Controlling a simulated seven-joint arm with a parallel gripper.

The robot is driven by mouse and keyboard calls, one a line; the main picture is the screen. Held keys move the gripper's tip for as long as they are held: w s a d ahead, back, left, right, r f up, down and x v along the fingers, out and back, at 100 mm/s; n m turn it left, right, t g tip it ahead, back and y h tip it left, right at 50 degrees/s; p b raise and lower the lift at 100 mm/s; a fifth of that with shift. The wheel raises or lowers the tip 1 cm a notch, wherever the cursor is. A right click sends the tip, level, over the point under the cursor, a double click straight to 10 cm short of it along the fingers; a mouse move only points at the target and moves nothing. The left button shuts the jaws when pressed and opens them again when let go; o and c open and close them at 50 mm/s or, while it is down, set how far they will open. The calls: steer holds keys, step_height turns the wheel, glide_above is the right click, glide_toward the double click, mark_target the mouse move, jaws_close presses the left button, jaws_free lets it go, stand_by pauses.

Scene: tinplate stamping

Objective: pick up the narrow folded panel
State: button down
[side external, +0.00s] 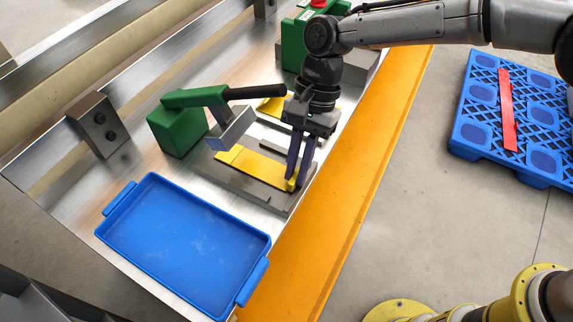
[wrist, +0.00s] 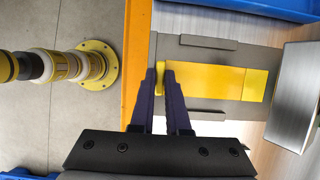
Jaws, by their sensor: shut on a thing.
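The narrow folded panel is a yellow strip (side external: 254,164) lying on a grey plate (side external: 235,182) by the front green hand press. In the wrist view the panel (wrist: 210,82) runs to the right, with a crease near its far end and an upturned lip at its near end. My gripper (side external: 295,183) points down at the panel's end nearest the orange edge. In the wrist view my gripper (wrist: 161,75) is shut on that lip, one dark finger on each side. The panel still looks flat against the plate; I cannot see any gap under it.
The front green press (side external: 180,132) has a black lever and a grey head (side external: 231,128) over the panel's far end. Another yellow piece (side external: 272,106) lies behind. A blue tray (side external: 185,240) is empty at front left. A steel block (side external: 98,124) stands at the left.

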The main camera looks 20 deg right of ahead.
steer(key=shift+r, duration=0.65)
step_height(320, 180, up, 2)
steer(key=shift+r, duration=0.2)
steer(key=s+d, duration=1.2)
steer(key=s, duration=0.1)
steer(key=shift+d, duration=0.4)
